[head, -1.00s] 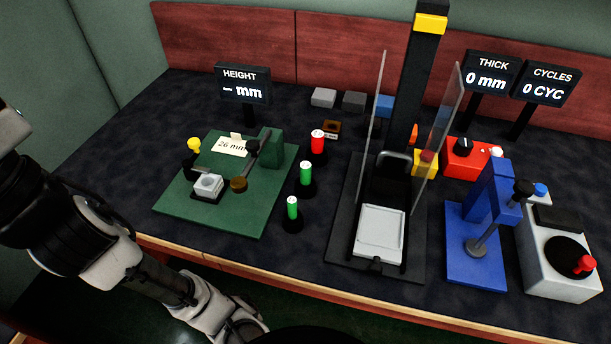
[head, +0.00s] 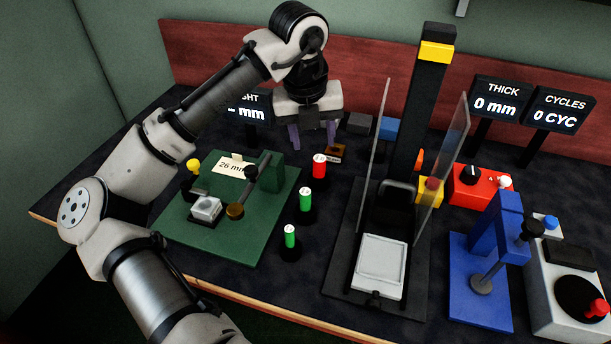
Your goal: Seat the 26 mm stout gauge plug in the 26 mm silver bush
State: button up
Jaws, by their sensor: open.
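Three upright plugs stand in dark round bases in the head view: a red-topped one (head: 319,168), a middle green one (head: 305,201) and a front green one (head: 290,239). I cannot tell which is the 26 mm stout plug. A silver bush (head: 206,208) sits in a dark holder on the green fixture plate (head: 240,246), left of the plugs. A card (head: 231,165) reading 26 mm is on that plate. My gripper (head: 313,140) points down, open and empty, above and behind the red-topped plug, apart from it.
A small brown block (head: 337,152) lies near my gripper. A black press (head: 409,160) with clear shields stands right of the plugs. A blue clamp fixture (head: 484,262) is farther right.

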aim_at(305, 191)
jog(key=shift+m+g+y, duration=0.5)
jog(key=shift+g+y, duration=0.1)
jog(key=shift+g, duration=0.2)
jog(key=f, duration=0.3)
jog(key=s+a+f, duration=0.1)
jog(key=f, duration=0.2)
jog(key=a+f, duration=0.1)
jog(key=f, duration=0.2)
jog(key=shift+s+a, duration=0.1)
jog(key=shift+s, duration=0.25)
jog(key=f, duration=0.4)
jog(key=f+p, duration=0.1)
jog(key=f, duration=0.1)
jog(key=shift+s+d+f, duration=0.1)
jog(key=shift+d+f, duration=0.1)
jog(key=shift+d, duration=0.2)
grip_shut()
jog(key=shift+r, duration=0.1)
